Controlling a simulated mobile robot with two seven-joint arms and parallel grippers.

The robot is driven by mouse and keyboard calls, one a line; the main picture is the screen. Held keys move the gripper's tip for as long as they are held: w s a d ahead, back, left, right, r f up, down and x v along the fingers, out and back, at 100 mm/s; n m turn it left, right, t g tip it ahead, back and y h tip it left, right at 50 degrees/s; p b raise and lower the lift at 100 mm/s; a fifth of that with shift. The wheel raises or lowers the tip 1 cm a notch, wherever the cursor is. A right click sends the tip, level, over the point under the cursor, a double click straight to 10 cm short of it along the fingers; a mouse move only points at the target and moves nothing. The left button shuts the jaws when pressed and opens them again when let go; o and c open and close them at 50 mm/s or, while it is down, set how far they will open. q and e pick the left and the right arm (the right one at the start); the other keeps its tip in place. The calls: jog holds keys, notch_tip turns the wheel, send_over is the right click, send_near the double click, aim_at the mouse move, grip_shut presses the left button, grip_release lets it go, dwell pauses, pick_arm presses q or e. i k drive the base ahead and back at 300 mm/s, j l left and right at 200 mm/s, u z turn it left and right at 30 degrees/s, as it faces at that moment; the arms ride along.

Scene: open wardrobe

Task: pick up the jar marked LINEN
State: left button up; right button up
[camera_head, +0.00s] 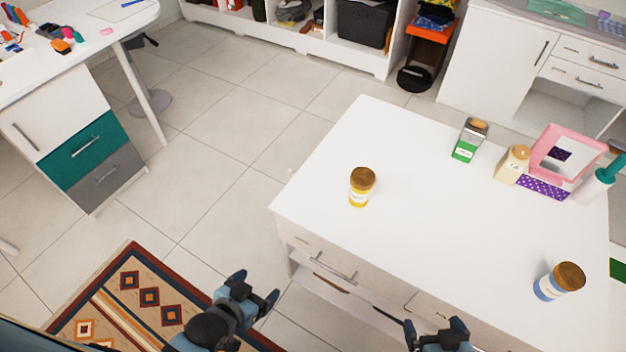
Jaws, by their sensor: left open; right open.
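Several jars stand on the white cabinet top (420,200). A yellow jar with a brown lid (359,190) is near the left side. A green-and-clear jar with a tan top (467,142) and a cream jar (510,167) are toward the back right. A blue-and-white jar with a brown lid (550,286) is at the front right. Their labels are too small to read, so I cannot tell which says LINEN. My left gripper (255,286) is open and empty, off the cabinet's front left. My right gripper (435,326) is open and empty at the bottom edge, before the cabinet front.
A pink-framed mirror (568,153) and a teal-topped white bottle (597,180) stand at the right. Drawer handles (334,268) stick out of the cabinet front. The middle of the top is clear. A patterned rug (140,290) lies at left.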

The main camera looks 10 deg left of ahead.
aim_at(358, 198)
jog(key=i+j+z, duration=0.1)
jog(key=j, duration=0.25)
jog(key=i+j+z, duration=0.1)
jog(key=j, duration=0.25)
jog(key=i+j+z, duration=0.1)
jog(key=j, duration=0.25)
jog(key=i+j, duration=0.2)
jog(key=j, duration=0.2)
jog(key=l+z, duration=0.05)
